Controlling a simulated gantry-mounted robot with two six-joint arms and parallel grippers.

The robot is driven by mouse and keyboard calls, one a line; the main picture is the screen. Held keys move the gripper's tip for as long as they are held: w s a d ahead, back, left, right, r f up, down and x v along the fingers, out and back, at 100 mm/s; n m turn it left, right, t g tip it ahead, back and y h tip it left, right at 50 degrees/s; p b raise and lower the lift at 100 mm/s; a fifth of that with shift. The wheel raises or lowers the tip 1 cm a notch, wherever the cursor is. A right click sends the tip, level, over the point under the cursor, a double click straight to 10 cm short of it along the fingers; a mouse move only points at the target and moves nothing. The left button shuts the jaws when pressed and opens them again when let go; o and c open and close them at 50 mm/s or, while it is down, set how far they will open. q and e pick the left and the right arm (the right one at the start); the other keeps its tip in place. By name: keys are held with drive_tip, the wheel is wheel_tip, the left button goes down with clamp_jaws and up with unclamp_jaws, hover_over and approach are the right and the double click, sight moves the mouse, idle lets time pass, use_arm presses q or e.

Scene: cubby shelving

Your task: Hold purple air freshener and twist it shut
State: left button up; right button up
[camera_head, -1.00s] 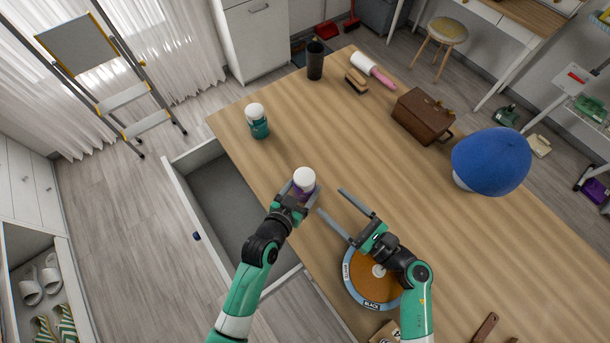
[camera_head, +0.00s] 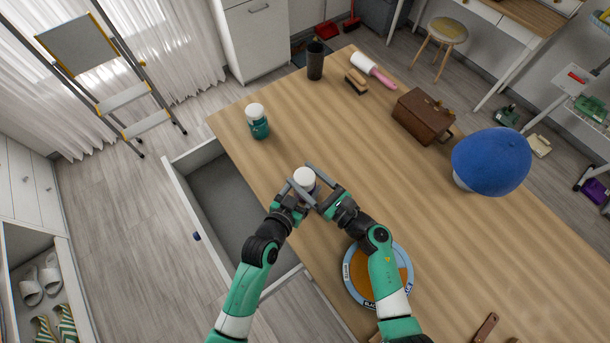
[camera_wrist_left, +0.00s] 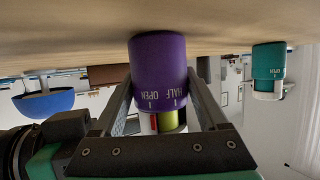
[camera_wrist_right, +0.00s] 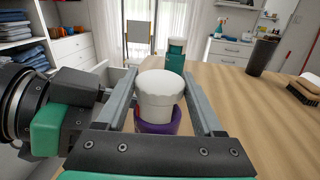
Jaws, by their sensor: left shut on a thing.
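The purple air freshener (camera_wrist_left: 160,72) with a white cap (camera_head: 304,177) stands upright near the table's left edge. Its purple body, with "HALF OPEN" lettering upside down, fills the space between my left gripper's fingers (camera_wrist_left: 160,85) in the left wrist view. My left gripper is shut on that body. My right gripper (camera_wrist_right: 160,82) is open, with one finger on each side of the white cap. Whether its fingers touch the cap cannot be told. In the head view the right gripper (camera_head: 303,173) hides part of the freshener.
A teal freshener (camera_head: 258,127) with a white cap stands farther back on the left. A round labelled disc (camera_head: 352,288) lies under my right arm. A brown case (camera_head: 422,117), brush (camera_head: 356,82), dark cup (camera_head: 316,62) and blue cap (camera_head: 490,160) occupy the table. An open drawer (camera_head: 180,195) juts out left.

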sight(311, 185)
drive_tip(key=c, duration=0.7)
drive_tip(key=shift+m+t+h, duration=0.8)
drive_tip(key=shift+h, duration=0.2)
drive_tip(key=o, duration=1.1)
drive_tip(key=shift+s, duration=0.1)
drive_tip(key=v, duration=0.8)
